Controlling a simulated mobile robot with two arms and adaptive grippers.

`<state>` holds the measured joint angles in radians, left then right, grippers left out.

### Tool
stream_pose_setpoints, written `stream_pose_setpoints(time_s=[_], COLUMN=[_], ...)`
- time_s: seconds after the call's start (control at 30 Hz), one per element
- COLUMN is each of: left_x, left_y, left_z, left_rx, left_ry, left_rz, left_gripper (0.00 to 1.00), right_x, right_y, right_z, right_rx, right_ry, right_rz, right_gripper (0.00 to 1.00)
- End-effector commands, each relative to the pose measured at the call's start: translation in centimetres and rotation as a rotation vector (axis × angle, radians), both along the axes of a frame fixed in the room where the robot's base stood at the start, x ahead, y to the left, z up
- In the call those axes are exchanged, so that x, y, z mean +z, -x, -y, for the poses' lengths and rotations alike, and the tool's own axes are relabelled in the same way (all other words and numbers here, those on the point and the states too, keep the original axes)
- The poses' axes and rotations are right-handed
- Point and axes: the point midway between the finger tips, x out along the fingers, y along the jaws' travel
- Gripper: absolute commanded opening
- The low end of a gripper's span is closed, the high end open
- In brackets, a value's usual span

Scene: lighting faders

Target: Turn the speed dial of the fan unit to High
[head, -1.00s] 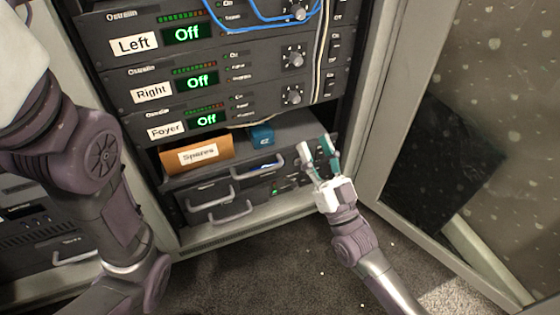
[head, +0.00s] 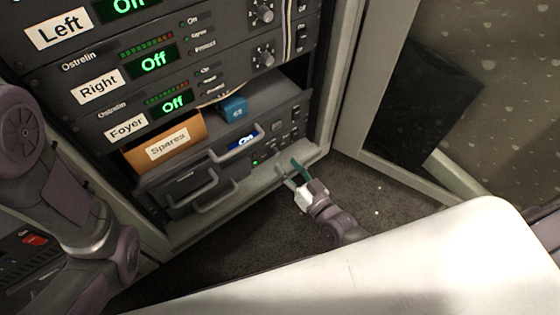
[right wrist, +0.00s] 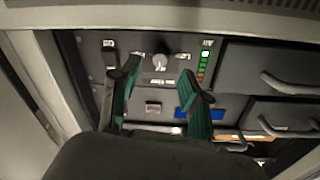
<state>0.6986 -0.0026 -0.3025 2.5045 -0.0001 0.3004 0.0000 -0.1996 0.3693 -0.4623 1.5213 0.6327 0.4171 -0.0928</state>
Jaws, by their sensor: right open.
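The bottom unit's control panel (head: 283,131) sits low in the rack, right of the drawer fronts. In the right wrist view a round grey dial (right wrist: 160,62) is on this panel (right wrist: 135,45), with small labels around it too blurred to read. I cannot tell its setting. My right gripper (head: 288,168) is open and empty, in front of the lower rack. In the right wrist view its two fingers (right wrist: 157,78) appear either side of the dial, apparently short of it. My left arm shows at the left edge; its gripper is out of view.
Drawers with grey handles (head: 216,196) adjoin the panel. A blue "On" label (head: 245,138) shows behind a handle. Above are an orange Spares box (head: 168,146), a blue box (head: 233,108) and Foyer, Right and Left units. The cabinet's right frame (head: 340,90) and open door stand close by.

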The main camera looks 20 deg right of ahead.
Motion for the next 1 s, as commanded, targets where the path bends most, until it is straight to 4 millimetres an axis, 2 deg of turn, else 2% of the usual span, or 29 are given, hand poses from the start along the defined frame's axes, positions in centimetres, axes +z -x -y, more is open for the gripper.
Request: stream_pose_setpoints(time_s=[0.03, 0.23, 0.63, 0.67, 0.9, 0.93, 1.0], left_x=[-1.0, -2.1, -2.2, -2.2, -2.3, -2.3, -2.3], left_y=[-0.1, -0.4, -0.4, -0.4, -0.2, -0.2, -0.1], left_z=[0.0, 0.1, 0.0, 0.0, 0.0, 0.0, 0.0], left_rx=[0.0, 0.002, 0.004, 0.004, 0.007, 0.007, 0.006], left_ry=[0.0, -0.001, -0.001, -0.001, -0.003, -0.003, -0.002], left_rz=[-0.002, -0.008, -0.008, -0.008, -0.003, -0.002, 0.0], left_gripper=[0.0, 0.0, 0.0, 0.0, 0.0, 0.0, 0.0], right_x=[-0.4, -0.2, 0.1, 0.1, 0.1, 0.1, 0.1], right_y=[-1.0, -3.4, -4.1, -4.1, -4.1, -4.1, -4.1], right_z=[-0.3, -1.0, -1.3, -1.3, -1.2, -1.3, -1.3], right_rx=[-0.001, -0.001, 0.0, 0.0, 0.0, 0.0, 0.0], right_ry=[-0.003, 0.0, -0.001, -0.001, 0.0, 0.0, 0.0], right_rz=[0.004, 0.002, 0.0, 0.0, 0.0, 0.0, 0.0], right_gripper=[0.46, 0.46, 0.46, 0.43, 0.03, 0.0, 0.0])
